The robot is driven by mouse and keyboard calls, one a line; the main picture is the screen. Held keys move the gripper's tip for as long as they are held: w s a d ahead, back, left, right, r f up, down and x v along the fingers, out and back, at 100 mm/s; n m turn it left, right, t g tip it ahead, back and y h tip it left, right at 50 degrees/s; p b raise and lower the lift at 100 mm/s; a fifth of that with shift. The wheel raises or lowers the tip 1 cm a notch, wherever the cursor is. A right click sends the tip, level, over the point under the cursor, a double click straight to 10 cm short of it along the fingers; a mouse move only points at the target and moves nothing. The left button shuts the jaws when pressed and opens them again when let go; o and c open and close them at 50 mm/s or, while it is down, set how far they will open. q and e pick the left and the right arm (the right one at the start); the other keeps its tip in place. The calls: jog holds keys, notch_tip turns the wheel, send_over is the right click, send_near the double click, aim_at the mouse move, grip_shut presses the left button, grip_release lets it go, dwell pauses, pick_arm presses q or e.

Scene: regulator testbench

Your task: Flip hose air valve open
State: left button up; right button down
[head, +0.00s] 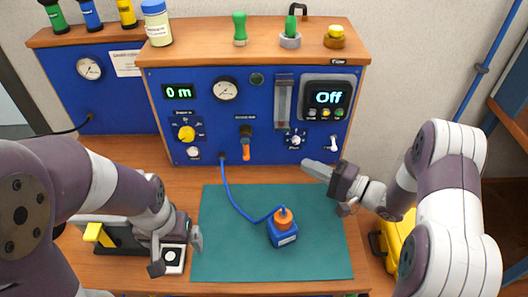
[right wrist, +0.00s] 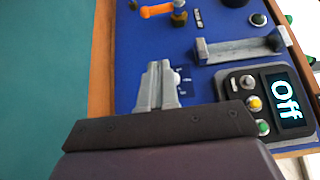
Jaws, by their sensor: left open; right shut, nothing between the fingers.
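The blue panel (head: 255,118) stands at the back of the table. An orange lever (head: 246,150), on a brass-coloured fitting, hangs downward at its lower middle; I take it as the hose air valve. The orange lever also shows at the top of the right wrist view (right wrist: 157,10). A blue hose (head: 232,199) runs from the panel to a blue block with an orange top (head: 283,230). My right gripper (head: 312,167) is shut and empty, in front of the panel's lower right, apart from the lever. My left gripper (head: 177,254) is open and empty at the lower left.
A small white toggle (head: 333,144) is on the panel near my right gripper, under the display reading "Off" (head: 328,98). A white-and-black device (head: 173,259) lies by my left gripper. The green mat (head: 320,255) is mostly clear. Bottles and fittings stand on the top shelf.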

aim_at(246, 149)
jog(key=shift+a, duration=0.1)
pick_arm(q)
jog(key=shift+r, duration=0.2)
pick_arm(e)
jog(key=s+a+x, duration=0.1)
jog(key=s+x, duration=0.1)
jog(key=x, duration=1)
jog(key=shift+a, duration=0.6)
